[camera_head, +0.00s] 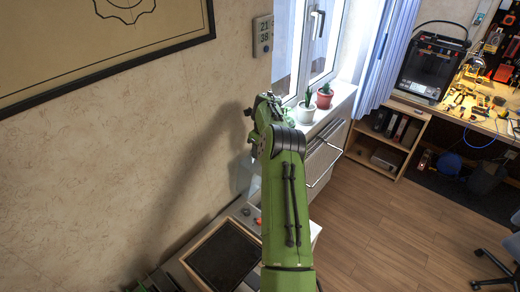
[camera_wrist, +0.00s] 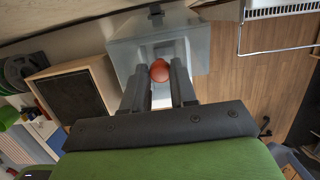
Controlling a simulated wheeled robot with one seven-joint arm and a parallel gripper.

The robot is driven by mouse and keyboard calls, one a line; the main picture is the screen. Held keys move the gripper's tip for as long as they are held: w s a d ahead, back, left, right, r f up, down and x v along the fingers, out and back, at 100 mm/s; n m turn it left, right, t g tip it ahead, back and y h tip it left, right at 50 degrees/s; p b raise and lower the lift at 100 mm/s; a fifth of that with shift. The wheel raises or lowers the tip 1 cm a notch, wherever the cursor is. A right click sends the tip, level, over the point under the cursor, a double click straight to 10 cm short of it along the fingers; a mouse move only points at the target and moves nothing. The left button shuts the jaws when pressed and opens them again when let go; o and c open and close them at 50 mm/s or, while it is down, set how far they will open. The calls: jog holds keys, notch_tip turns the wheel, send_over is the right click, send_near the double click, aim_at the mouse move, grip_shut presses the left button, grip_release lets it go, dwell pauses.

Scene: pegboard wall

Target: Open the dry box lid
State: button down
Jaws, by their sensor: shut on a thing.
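The dry box (camera_wrist: 122,48) is a translucent, pale container with a lid, at the top middle of the wrist view. A round red knob (camera_wrist: 159,70) shows at its near side. My gripper (camera_wrist: 160,80) has its two dark fingers on either side of the knob and is shut on it. The finger contact itself is partly hidden. In the head view, a pale part of the box (camera_head: 244,176) shows left of my green arm, which hides the rest of the box and my fingertips.
A wood-framed dark panel (camera_wrist: 80,95) lies left of the box; it also shows in the head view (camera_head: 224,258). A radiator (camera_head: 322,160) and a windowsill with potted plants (camera_head: 306,110) stand beyond my arm. The wall is close on the left.

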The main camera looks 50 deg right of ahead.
jog(key=shift+s+f, duration=0.15)
jog(key=shift+f, duration=0.05)
jog(key=c, duration=0.9)
grip_release()
jog(key=shift+r, duration=0.1)
jog(key=s+r, duration=0.1)
jog(key=r, duration=0.4)
jog(key=s+r+p, duration=0.1)
jog(key=r, duration=0.4)
jog(key=s+r, duration=0.1)
jog(key=r, duration=0.4)
jog(key=shift+r, duration=0.25)
